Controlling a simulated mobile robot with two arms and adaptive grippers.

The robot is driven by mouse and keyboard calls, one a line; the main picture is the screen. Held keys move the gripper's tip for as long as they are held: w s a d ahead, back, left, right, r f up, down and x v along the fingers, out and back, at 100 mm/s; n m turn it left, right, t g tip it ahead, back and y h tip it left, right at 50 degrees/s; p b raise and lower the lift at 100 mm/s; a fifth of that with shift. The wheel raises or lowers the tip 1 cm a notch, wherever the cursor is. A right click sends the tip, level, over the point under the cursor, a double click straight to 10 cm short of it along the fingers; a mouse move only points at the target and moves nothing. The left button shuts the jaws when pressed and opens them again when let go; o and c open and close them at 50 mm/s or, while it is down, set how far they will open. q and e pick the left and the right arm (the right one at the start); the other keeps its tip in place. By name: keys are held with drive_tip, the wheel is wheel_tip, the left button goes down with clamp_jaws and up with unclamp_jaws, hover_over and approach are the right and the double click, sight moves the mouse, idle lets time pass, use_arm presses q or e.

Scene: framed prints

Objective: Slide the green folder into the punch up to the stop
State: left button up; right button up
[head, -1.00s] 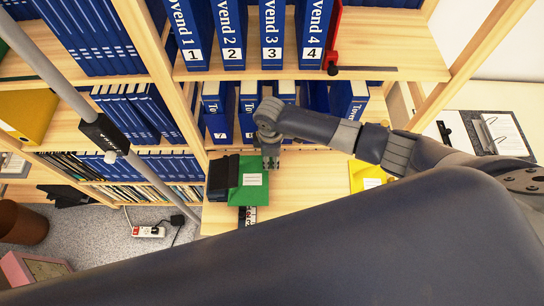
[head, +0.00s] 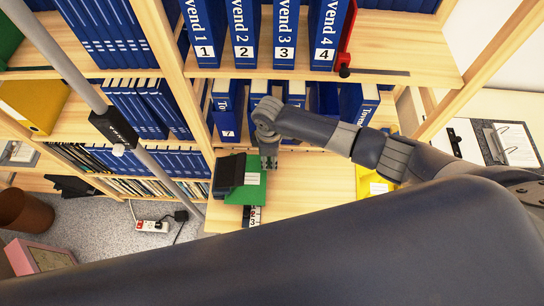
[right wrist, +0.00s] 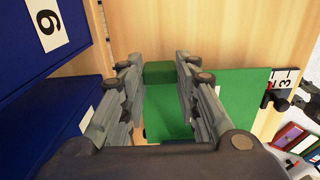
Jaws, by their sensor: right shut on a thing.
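The green folder (head: 255,190) with a white label lies on the wooden shelf board. The black punch (head: 229,175) stands at its left side and overlaps the folder's left part. Whether the folder touches the stop inside is hidden. My right gripper (head: 269,162) is shut on the folder at its far right edge. In the right wrist view, a green part (right wrist: 159,73) sits between the fingertips and the green sheet (right wrist: 220,105) spreads to the right. My left gripper is not in view.
Blue numbered binders (head: 239,35) fill the shelf above, and more binders (head: 227,110) stand just behind the folder. A yellow item (head: 374,186) lies to the right. A black-and-white numbered object (head: 252,217) is at the front edge. The board between is clear.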

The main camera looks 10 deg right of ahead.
drive_tip(key=shift+w+a, duration=0.1)
drive_tip(key=shift+a, duration=0.25)
drive_tip(key=o, duration=1.1)
drive_tip(key=shift+o, duration=0.2)
wheel_tip(320, 180, up, 5)
drive_tip(key=p, duration=0.5)
drive_tip(key=shift+r+p, duration=0.9)
drive_tip(key=shift+r, duration=0.15)
